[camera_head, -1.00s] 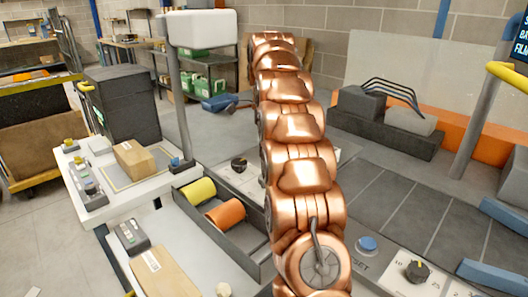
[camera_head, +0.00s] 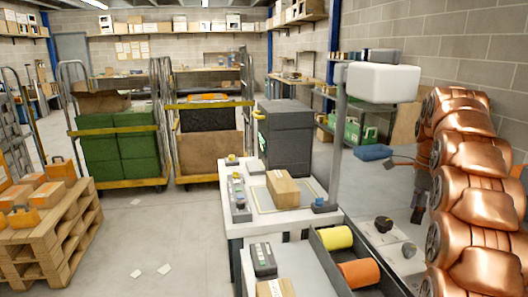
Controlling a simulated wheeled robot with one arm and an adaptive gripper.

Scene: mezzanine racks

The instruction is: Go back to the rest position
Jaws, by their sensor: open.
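My copper-coloured arm (camera_head: 470,190) stands along the right edge of the head view, in several thick rounded segments. A small dark part just left of it looks like my gripper (camera_head: 417,195), hanging down and partly hidden behind the arm. It appears open, and I see nothing held in it. Its fingertips are too small and dark to make out clearly.
A white bench (camera_head: 293,225) holds a cardboard box (camera_head: 283,188) and small control boxes. A dark tray (camera_head: 325,252) holds a yellow roll (camera_head: 335,238) and an orange roll (camera_head: 360,273). A post carries a white box (camera_head: 383,83).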

